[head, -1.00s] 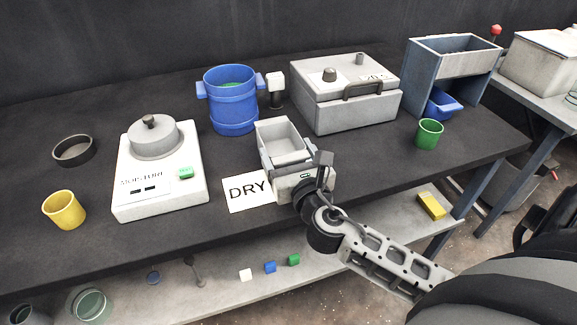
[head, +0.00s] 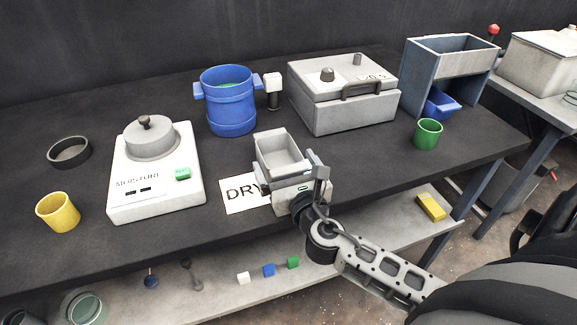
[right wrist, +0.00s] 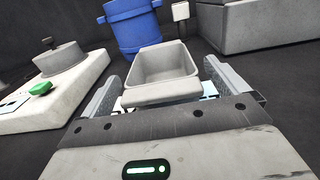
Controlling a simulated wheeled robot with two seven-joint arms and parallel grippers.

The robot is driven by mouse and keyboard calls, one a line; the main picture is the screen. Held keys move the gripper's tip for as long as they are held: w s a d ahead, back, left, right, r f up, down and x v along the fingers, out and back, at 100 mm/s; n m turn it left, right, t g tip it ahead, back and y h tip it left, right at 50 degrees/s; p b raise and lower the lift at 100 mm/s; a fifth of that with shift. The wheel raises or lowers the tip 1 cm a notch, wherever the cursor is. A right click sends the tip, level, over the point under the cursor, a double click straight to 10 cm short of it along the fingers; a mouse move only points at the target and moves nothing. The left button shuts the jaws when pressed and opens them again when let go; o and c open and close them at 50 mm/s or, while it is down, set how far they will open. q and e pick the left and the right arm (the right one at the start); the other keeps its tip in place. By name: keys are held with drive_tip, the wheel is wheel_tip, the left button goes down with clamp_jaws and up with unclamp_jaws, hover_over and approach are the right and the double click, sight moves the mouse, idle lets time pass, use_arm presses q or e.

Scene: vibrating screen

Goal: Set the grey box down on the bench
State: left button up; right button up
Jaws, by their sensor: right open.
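The grey box (head: 281,153), an open-topped rectangular tub, is low over the bench (head: 240,262) or on it, just behind the "DRY" card (head: 240,193). Its underside is hidden, so contact with the bench cannot be told. My right gripper (head: 290,172) is around the box from the front side. In the right wrist view the box (right wrist: 163,76) lies between the two spread fingers (right wrist: 160,85), with a gap visible beside it. The right gripper is open. My left gripper is not in view.
A white moisture meter (head: 155,190) stands to the left and a blue bucket (head: 230,105) behind. A grey lidded case (head: 343,98) is at the back right, and a green cup (head: 428,134) further right. Bare bench lies between the box and the green cup.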

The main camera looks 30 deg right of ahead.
drive_tip(key=b+v, duration=0.2)
drive_tip(key=v, duration=1)
drive_tip(key=shift+r, duration=0.1)
